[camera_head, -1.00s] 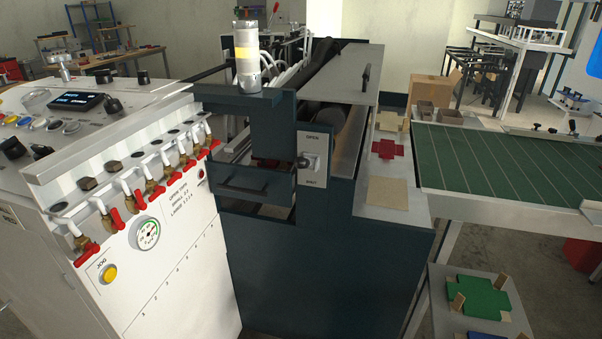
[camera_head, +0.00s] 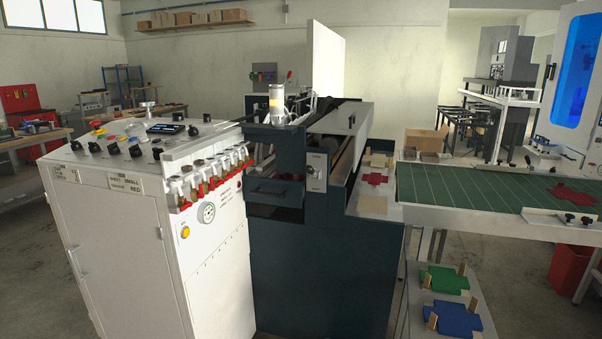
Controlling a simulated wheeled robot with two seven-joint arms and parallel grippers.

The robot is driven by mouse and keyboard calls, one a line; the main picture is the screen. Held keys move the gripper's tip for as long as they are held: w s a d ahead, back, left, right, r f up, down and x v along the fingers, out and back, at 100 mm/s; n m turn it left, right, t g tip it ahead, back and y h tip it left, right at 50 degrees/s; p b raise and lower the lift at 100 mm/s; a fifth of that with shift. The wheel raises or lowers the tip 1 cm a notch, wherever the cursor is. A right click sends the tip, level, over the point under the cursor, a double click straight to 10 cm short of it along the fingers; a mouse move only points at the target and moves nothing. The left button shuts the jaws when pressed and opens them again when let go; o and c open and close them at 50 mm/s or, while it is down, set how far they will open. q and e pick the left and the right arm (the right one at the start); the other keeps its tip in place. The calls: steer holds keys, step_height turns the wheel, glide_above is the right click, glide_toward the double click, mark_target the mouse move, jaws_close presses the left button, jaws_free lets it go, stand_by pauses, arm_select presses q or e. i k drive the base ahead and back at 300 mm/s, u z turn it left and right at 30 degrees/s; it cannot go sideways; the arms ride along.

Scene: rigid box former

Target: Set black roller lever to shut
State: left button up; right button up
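A small lever (camera_head: 312,171) sits on a pale plate (camera_head: 317,182) on the side of the dark blue-green machine (camera_head: 325,250), in the middle of the head view. The plate has a label above the lever that reads OPEN; a label below it is too small to read now, and looked like SHUT in the earlier view. The lever's grip is too small to tell exactly which way it points. A dark roller shows only partly behind the plate, under the grey cover (camera_head: 340,119). Neither of my grippers is in view.
A white cabinet (camera_head: 120,240) with knobs, a gauge (camera_head: 206,212) and several red-handled valves (camera_head: 215,190) stands left of the machine. A green belt table (camera_head: 450,187) is on the right. A lower shelf holds green (camera_head: 443,279) and blue (camera_head: 458,320) cross-shaped pieces. Floor at front left is clear.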

mark_target(309, 168)
steer(key=u, duration=0.55)
steer(key=i, duration=0.7)
steer(key=u, duration=0.3)
